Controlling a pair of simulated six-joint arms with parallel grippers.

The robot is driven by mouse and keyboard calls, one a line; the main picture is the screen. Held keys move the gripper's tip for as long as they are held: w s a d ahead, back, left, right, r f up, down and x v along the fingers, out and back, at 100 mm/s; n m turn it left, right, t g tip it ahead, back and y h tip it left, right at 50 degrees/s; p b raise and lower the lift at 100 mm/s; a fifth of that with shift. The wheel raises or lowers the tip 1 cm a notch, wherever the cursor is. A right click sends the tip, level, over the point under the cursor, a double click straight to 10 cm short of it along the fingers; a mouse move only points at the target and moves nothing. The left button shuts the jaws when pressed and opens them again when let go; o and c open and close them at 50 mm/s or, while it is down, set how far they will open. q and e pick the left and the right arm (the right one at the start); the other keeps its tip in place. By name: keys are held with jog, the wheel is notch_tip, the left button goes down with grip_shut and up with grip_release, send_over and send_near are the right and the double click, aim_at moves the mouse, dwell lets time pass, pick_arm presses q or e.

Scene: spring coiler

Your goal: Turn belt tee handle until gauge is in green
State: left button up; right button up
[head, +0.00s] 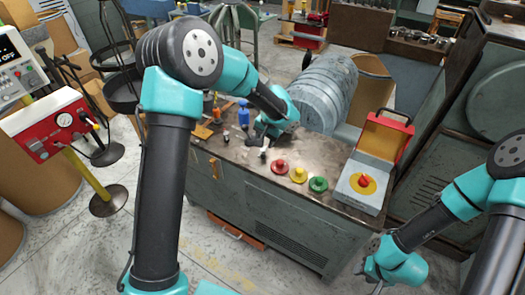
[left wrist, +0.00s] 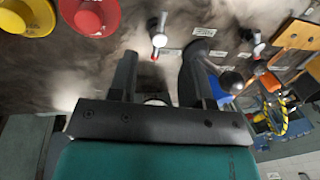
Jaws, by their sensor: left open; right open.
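My left gripper (head: 262,148) is low over the metal bench top, left of the red button. In the left wrist view its two dark fingers (left wrist: 165,80) are apart, with no object clearly held between them. A silver lever with a red and white tip (left wrist: 158,38) stands just beyond the fingers. A dark handle with a round knob (left wrist: 232,82) is by the right finger, partly hidden. I cannot tell which is the belt tee handle. A small round gauge (head: 64,120) is on the red box at left; its needle is unreadable. My right gripper (head: 370,277) hangs open, away from the bench.
Red (head: 279,167), yellow (head: 298,175) and green (head: 318,184) buttons line the bench front. A grey box with a red knob on yellow (head: 364,183) stands right. A large grey drum (head: 325,90) is behind.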

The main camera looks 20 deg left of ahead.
aim_at(262, 152)
pick_arm(q)
jog(key=f, duration=0.3)
jog(key=a+f, duration=0.1)
jog(key=f, duration=0.3)
jog(key=shift+w+a, duration=0.15)
jog(key=shift+c, duration=0.2)
jog(key=c, duration=0.7)
